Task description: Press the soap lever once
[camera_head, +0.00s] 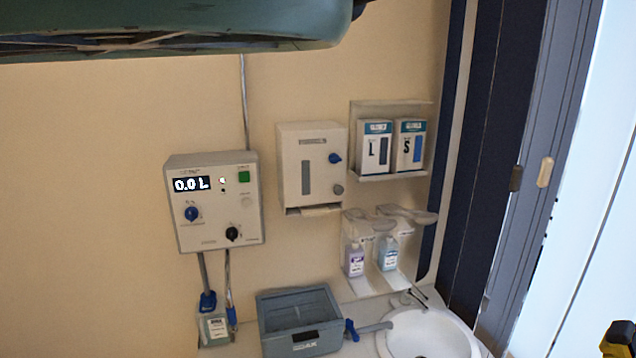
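Two soap dispensers hang side by side on the wall above the sink. The left one holds a bottle with a purple label (355,259), and the right one holds a bottle with a blue label (388,254). A pale lever (413,214) reaches out over the right dispenser to the right. The left dispenser's lever is harder to make out. Both bottles stand upright in their white holders. I cannot make out my gripper in this view, and nothing is seen touching the levers.
A white sink (430,335) with a tap (412,296) lies below the dispensers. A grey bin (300,318) stands left of it. A paper dispenser (311,165), a glove-box rack (390,174) and a control box (214,203) hang on the wall. A yellow-black object (618,340) shows lower right.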

